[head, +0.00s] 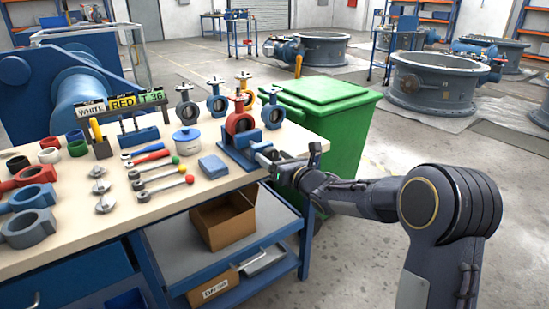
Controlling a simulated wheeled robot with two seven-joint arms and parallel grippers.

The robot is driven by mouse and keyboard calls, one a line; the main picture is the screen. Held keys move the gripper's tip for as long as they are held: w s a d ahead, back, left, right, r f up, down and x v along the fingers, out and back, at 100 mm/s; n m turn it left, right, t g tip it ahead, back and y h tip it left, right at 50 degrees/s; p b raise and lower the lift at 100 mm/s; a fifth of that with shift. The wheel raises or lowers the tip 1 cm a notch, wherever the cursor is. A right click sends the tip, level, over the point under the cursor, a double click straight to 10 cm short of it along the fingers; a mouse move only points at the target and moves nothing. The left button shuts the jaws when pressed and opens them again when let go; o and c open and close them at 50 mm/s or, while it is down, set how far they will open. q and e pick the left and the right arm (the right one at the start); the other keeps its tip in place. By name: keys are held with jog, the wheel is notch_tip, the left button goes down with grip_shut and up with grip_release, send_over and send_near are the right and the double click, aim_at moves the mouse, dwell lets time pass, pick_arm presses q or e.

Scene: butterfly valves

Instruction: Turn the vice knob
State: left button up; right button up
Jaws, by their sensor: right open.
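A blue vice (237,156) stands at the right front corner of the workbench, with a red butterfly valve (240,122) upright in it. The vice's grey screw end (262,147) points right, towards my right arm. The knob itself is too small and too covered by the gripper to make out clearly. My right gripper (273,163) is open, right at the screw end of the vice. I cannot tell whether it touches the knob. My left gripper is not in view.
The workbench (110,227) holds several levers, valve bodies, a blue-grey pot (187,140) and a blue block (213,166). A green bin (330,100) stands close behind the right gripper. A cardboard box (224,219) sits on the lower shelf.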

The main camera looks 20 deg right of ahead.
jog(key=shift+w+a, duration=0.1)
jog(key=shift+w, duration=0.15)
jog(key=shift+c, duration=0.2)
jog(key=c, duration=0.9)
jog(key=shift+c, duration=0.2)
